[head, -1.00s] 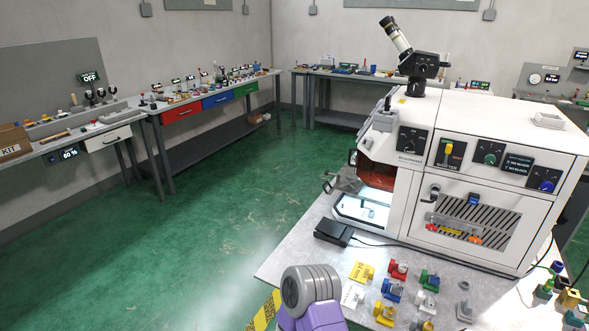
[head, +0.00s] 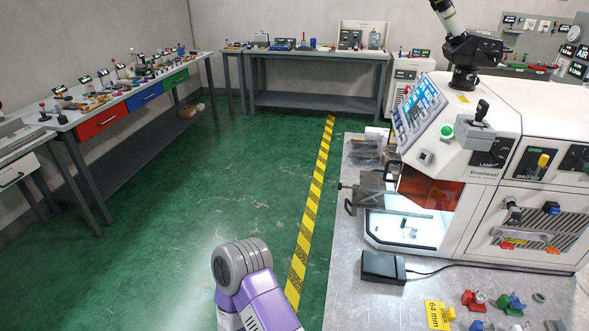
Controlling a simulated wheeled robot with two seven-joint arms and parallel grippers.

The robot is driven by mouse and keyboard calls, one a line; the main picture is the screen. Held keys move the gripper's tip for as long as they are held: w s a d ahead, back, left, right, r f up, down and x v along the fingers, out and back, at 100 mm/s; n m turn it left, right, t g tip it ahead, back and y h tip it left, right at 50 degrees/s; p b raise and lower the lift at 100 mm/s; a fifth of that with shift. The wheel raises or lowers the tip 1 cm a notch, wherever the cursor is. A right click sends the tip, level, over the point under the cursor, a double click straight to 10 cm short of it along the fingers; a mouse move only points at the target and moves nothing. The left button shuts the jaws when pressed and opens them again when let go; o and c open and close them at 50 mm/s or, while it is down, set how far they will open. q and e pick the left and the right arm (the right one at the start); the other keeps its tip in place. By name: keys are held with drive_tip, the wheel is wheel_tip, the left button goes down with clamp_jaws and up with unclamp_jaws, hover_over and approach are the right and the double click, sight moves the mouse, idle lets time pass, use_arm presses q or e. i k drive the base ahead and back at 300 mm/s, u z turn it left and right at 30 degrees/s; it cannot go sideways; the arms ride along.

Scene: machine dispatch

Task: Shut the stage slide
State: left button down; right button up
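The white Brunhesel machine (head: 480,160) stands on the grey table at the right. Its lit stage bay (head: 400,228) is open at the front left, with an orange-red panel (head: 430,189) above. A grey metal slide (head: 369,196) sticks out of the bay's left side, with a dark bracket-like end. A thin rod and a small dark green piece (head: 404,222) show in the bay. I cannot tell how far the slide is out. Neither gripper is in view; only a purple and grey arm link of mine shows at the bottom.
A black pedal-like box (head: 383,267) with a cable lies on the table in front of the bay. Coloured parts (head: 480,300) and a yellow 64 mm tag (head: 438,315) lie nearer. Green floor with a yellow-black stripe (head: 310,220) is clear left of the table.

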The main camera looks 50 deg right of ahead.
sight(367, 200)
drive_tip(key=i, duration=1.05)
drive_tip(key=z, duration=2.3)
drive_tip(key=i, duration=1.1)
